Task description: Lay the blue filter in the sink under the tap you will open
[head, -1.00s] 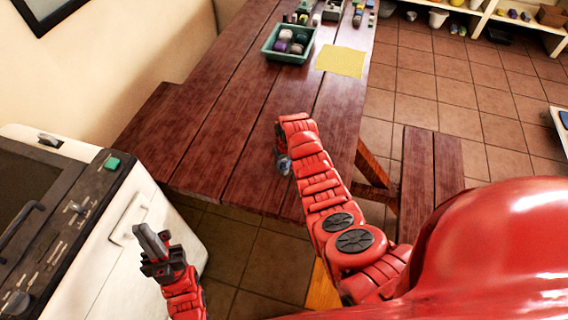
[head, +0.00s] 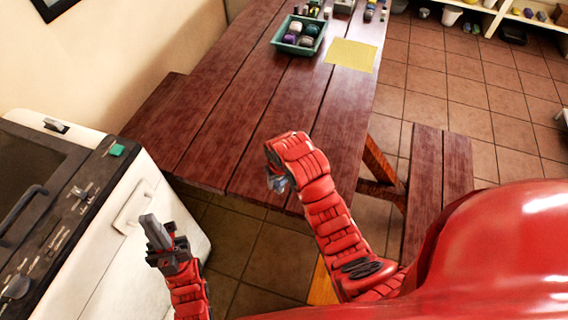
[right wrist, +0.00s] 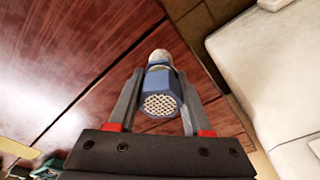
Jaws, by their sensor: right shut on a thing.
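The blue filter (right wrist: 160,84) shows in the right wrist view as a faceted blue body with a perforated pale end facing the camera and a whitish far end. My right gripper (right wrist: 157,92) is shut on it, one finger on each side. In the head view a small part of the filter (head: 276,184) shows below my right wrist, near the front edge of the wooden table. My left gripper (head: 149,226) is empty, its fingers together, beside the white appliance. No sink or tap is in view.
The wooden table (head: 215,125) holds a green tray (head: 279,46) with several round items and a yellow cloth (head: 350,54) at the far end. The white appliance (head: 148,225) stands at left. A bench (head: 441,175) is at right. The table's near part is clear.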

